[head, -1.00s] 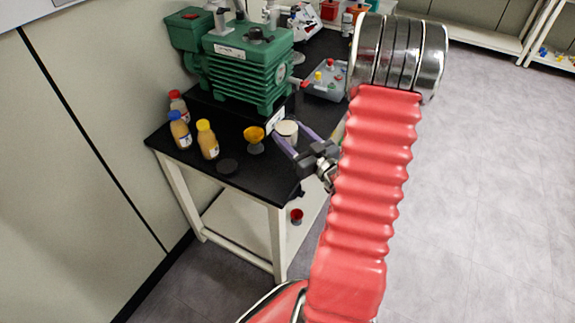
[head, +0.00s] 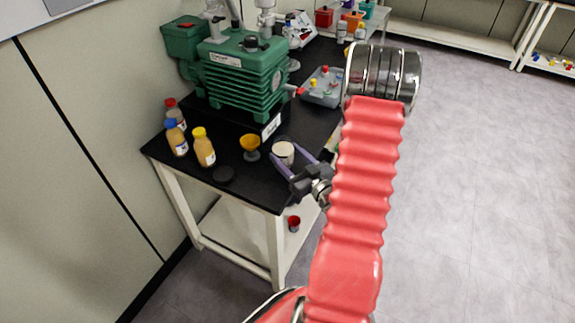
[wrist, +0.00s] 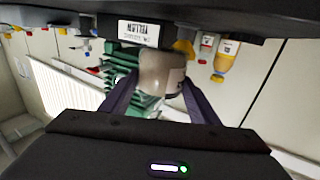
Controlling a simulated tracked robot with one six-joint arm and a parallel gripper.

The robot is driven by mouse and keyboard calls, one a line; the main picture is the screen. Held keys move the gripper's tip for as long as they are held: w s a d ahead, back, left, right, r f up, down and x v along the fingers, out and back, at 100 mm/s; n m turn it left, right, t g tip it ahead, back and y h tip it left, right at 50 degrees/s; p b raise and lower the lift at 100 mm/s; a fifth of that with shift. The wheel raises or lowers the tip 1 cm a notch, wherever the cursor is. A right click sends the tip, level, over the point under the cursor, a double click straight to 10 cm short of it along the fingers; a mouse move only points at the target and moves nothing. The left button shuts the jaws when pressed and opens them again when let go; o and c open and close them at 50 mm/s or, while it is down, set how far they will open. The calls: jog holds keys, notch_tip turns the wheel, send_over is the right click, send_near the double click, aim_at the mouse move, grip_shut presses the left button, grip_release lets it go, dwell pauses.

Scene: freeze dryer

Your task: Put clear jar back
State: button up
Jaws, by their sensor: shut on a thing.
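The clear jar (head: 284,152), a whitish cylinder with a pale top, sits between the purple fingers of my gripper (head: 290,150), over or on the front right part of the black tabletop (head: 255,185). I cannot tell whether its base touches the table. In the wrist view the jar (wrist: 160,73) is between both fingers of my gripper (wrist: 155,85), which are shut on it. Its label shows partly at one side.
An orange funnel-like cup (head: 250,147) stands just left of the jar. A red cup (head: 293,223) is on the lower shelf.

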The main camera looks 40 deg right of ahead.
aim_at(289, 167)
jog(key=shift+f, duration=2.05)
jog(key=shift+f, duration=0.1)
jog(key=o, duration=1.3)
jog(key=shift+o, duration=0.2)
jog(key=s+a, duration=0.1)
jog(key=s, duration=1.1)
jog(key=shift+a, duration=0.3)
jog(key=shift+w, duration=0.1)
